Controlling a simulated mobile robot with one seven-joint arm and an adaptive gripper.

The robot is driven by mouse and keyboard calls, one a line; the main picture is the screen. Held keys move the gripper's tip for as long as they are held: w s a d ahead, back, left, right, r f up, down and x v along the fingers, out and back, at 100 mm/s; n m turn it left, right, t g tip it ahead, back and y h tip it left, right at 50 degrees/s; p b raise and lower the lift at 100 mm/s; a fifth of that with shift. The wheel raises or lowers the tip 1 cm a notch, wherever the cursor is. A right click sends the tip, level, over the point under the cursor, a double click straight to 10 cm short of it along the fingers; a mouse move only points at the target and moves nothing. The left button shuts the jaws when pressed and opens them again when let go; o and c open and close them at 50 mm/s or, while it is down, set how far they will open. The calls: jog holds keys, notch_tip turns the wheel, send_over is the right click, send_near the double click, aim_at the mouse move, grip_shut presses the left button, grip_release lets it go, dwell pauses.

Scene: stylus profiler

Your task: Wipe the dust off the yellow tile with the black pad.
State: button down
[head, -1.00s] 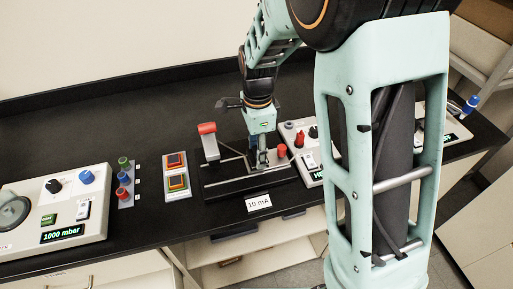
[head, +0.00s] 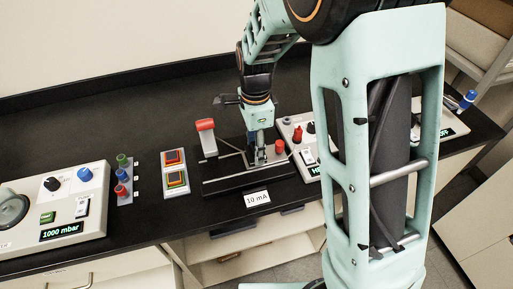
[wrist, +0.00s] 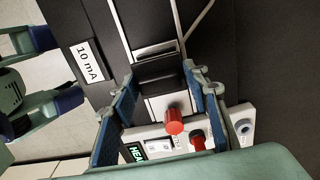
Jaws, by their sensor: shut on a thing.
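My gripper (head: 259,158) points down over the black rail device in the head view. In the wrist view my gripper (wrist: 160,74) has its two blue-padded fingers on either side of a dark block (wrist: 159,73) and is shut on it. The block sits in line with the device's rail; whether it is the black pad I cannot tell. No plain yellow tile can be made out. Dust is too small to see.
The rail device has a red-topped post (head: 206,125) and a red knob (head: 280,146). A "10 mA" label (head: 257,199) is at the bench front. A control box (head: 75,205) reading 1000 mbar stands left. My own arm blocks part of the right side.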

dwell(0.3)
jog(key=shift+r+p, duration=2.45)
jog(key=shift+r, duration=0.6)
